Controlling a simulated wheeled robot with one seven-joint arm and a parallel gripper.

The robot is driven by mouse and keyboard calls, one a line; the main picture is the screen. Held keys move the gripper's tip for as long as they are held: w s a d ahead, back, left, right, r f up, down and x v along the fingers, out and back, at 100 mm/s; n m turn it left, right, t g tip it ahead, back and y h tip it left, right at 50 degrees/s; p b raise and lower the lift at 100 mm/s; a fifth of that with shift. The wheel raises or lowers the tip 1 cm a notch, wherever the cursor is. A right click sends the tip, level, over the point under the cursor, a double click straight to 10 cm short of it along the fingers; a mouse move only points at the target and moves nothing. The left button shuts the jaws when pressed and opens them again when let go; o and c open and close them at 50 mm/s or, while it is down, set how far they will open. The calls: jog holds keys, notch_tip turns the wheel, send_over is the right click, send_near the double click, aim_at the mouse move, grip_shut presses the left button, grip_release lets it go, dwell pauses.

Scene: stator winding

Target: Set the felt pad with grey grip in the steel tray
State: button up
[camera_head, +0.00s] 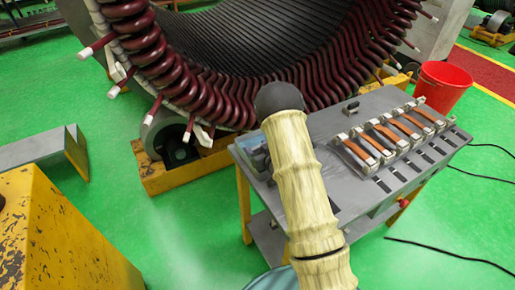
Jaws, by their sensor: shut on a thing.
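My arm, in a pale ribbed sleeve with a dark rounded joint, rises from the bottom and crosses the left part of a grey bench (328,124). My gripper cannot be made out; the arm hides the area behind it. Dark grey shapes (258,160) show just left of the arm at the bench's left end, too small and covered to identify. A small grey block with a dark top (351,108) stands at the bench's back edge; I cannot tell whether it is the felt pad. I cannot make out the steel tray for certain.
Several clamped copper-coloured bars (408,130) line the bench's right half, with dark slots in front. A large stator with dark red coils (205,85) stands behind. A red bucket (443,86) is at right, a yellow block (50,240) at left. Black cables cross the green floor.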

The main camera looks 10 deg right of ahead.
jog(key=shift+s, duration=0.1)
jog(key=o, duration=1.1)
jog(key=shift+f, duration=0.2)
jog(key=shift+r, duration=0.15)
jog(key=shift+a+r+p, duration=0.1)
jog(key=shift+r+p, duration=0.5)
jog(key=shift+p, duration=0.3)
jog(key=b+v, duration=0.4)
jog(key=v, duration=0.8)
